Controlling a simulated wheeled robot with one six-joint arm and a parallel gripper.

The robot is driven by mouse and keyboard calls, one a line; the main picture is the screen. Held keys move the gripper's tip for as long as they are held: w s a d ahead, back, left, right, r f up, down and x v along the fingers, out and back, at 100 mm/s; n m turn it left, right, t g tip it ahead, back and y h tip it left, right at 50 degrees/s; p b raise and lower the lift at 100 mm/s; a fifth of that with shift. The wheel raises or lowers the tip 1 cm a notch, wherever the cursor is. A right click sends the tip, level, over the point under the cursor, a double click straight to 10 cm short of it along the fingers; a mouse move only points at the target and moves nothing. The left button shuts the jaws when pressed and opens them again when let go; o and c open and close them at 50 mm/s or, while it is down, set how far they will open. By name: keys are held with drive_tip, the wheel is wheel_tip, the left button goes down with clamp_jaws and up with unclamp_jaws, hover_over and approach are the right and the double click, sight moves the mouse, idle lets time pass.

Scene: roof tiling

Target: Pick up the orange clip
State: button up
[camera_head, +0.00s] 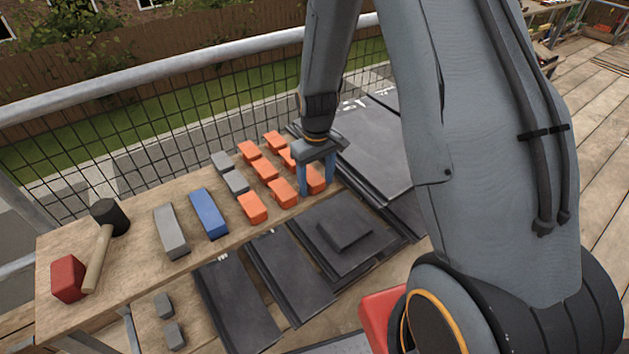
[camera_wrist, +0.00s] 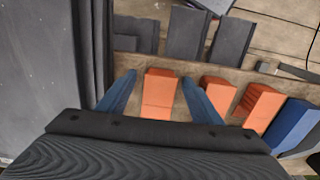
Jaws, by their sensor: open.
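Several orange clips, small blocks, lie in rows on the wooden bench. One orange clip (camera_head: 316,178) at the right end of the rows is partly hidden by my gripper (camera_head: 317,187). In the wrist view this orange clip (camera_wrist: 160,93) lies between the two blue fingers of my gripper (camera_wrist: 159,78). The fingers are open, with a visible gap on each side of the clip. More orange clips (camera_head: 253,207) lie to the left in the head view; others (camera_wrist: 219,92) show right of the fingers in the wrist view.
Left along the bench (camera_head: 140,262) lie a blue block (camera_head: 208,213), a long grey block (camera_head: 171,230), a mallet (camera_head: 103,250) and a red block (camera_head: 68,277). Dark tiles (camera_head: 290,273) lie in front; more stacked tiles (camera_head: 375,150) stand right. A mesh railing (camera_head: 180,139) runs behind.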

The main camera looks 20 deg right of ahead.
sight(316, 181)
drive_tip(key=shift+f, duration=0.3)
drive_tip(key=shift+c, duration=0.4)
drive_tip(key=c, duration=1.3)
drive_tip(key=shift+r, duration=0.1)
wheel_tip(316, 181, up, 10)
drive_tip(key=shift+f+b, duration=0.1)
drive_tip(key=shift+b, duration=0.75)
